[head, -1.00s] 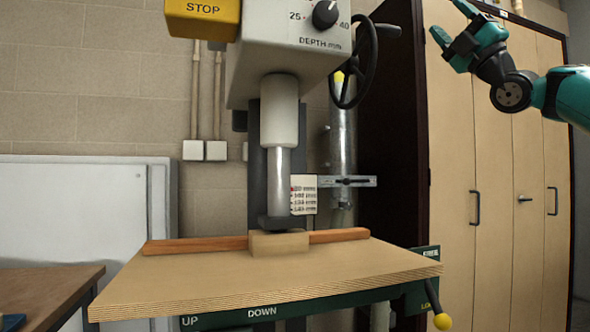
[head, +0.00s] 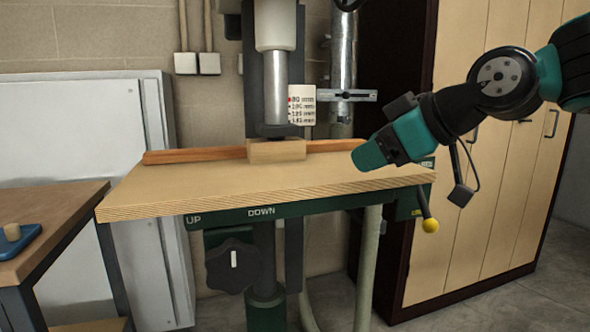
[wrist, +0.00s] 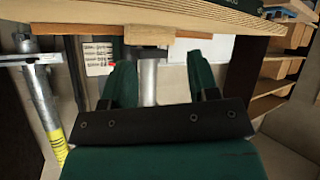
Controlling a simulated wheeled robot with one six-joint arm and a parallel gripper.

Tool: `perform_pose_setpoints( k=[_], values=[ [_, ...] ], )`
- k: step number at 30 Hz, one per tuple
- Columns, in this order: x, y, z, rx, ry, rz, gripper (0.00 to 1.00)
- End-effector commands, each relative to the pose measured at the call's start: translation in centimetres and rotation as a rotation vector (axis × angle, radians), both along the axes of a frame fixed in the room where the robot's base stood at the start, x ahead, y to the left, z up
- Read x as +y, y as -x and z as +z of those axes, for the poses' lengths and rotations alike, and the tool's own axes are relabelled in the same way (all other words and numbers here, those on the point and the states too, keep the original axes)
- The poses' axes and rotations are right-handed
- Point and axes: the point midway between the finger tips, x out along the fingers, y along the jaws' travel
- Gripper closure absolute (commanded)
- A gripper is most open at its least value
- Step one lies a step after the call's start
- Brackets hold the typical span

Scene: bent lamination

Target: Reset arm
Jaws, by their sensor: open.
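My gripper (head: 372,156) is at the right of the head view, held out over the front right part of the drill press table (head: 190,190). My arm comes in from the right edge and slopes down to it. In the wrist view my gripper (wrist: 161,72) shows two green fingers spread apart with nothing between them. The wrist view looks upside down, with the table edge (wrist: 190,22) along its top.
A wooden block (head: 276,150) sits under the press column (head: 276,90), against a reddish wooden strip (head: 200,156). A yellow-knobbed lever (head: 430,225) hangs below the table's right end. A tall cabinet (head: 450,190) stands right. A workbench (head: 50,215) is at left.

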Motion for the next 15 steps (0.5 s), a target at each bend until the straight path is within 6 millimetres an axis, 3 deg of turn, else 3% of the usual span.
perform_pose_setpoints(
  k=[1,3,6,15],
  values=[
    [0.3,3.0,-2.8,0.13,0.013,-0.007,0.45],
    [0.3,6.8,-6.3,0.298,0.039,-0.033,0.45],
    [-0.3,11.6,-10.1,0.493,0.081,-0.073,0.45],
    [-3.0,23.4,-17.4,0.898,0.23,-0.197,0.45]
  ],
)
